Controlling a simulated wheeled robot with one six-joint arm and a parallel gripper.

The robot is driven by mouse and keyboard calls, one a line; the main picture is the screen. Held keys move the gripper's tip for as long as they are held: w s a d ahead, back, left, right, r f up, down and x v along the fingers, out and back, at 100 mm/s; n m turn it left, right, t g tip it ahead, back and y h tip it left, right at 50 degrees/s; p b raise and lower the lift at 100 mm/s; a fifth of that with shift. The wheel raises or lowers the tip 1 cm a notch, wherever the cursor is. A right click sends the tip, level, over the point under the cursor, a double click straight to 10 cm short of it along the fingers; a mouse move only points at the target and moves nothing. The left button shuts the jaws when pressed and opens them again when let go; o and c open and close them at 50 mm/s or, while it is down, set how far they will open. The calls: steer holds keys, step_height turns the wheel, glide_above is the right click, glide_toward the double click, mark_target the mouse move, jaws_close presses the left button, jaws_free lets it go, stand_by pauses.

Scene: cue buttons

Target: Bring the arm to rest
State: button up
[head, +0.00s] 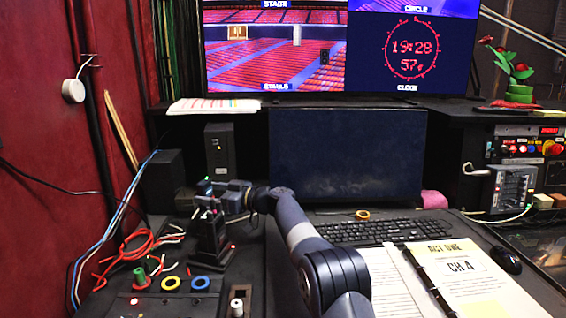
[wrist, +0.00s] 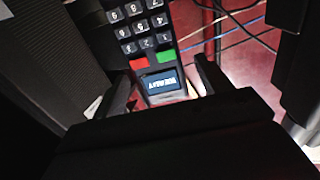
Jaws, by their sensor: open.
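My gripper (head: 207,197) is at the end of my arm, which reaches up and to the left over the desk's left part. In the wrist view the jaws (wrist: 165,85) are open, with one dark finger on each side. A black keypad device (wrist: 143,38) with pale number keys, a red key, a green key and a small lit blue label lies between and beyond the fingers. I cannot tell whether either finger touches it. In the head view a dark upright block (head: 211,240) stands just below my gripper; its details are hard to make out.
Blue (head: 200,283), yellow (head: 171,283) and green (head: 139,277) ringed buttons sit at the front left. Loose red cables (head: 130,250) lie behind them. A keyboard (head: 375,231), an open binder (head: 470,280) and a mouse (head: 505,260) are right of my arm. Screens (head: 275,50) stand at the back.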

steer(key=shift+f+p, duration=0.55)
steer(key=shift+p, duration=0.1)
steer(key=shift+f, duration=0.2)
step_height(320, 180, up, 10)
glide_above(208, 183)
steer(key=f, duration=0.3)
steer(key=f+b, duration=0.1)
steer(key=f, duration=0.3)
steer(key=d+f, duration=0.1)
steer(key=f, duration=0.2)
steer(key=shift+s+f, duration=0.15)
steer(key=shift+f, duration=0.2)
steer(key=shift+a+r+p, duration=0.1)
steer(key=shift+r+p, duration=0.45)
steer(key=shift+r, duration=0.1)
step_height(208, 183, up, 4)
steer(key=p, duration=0.5)
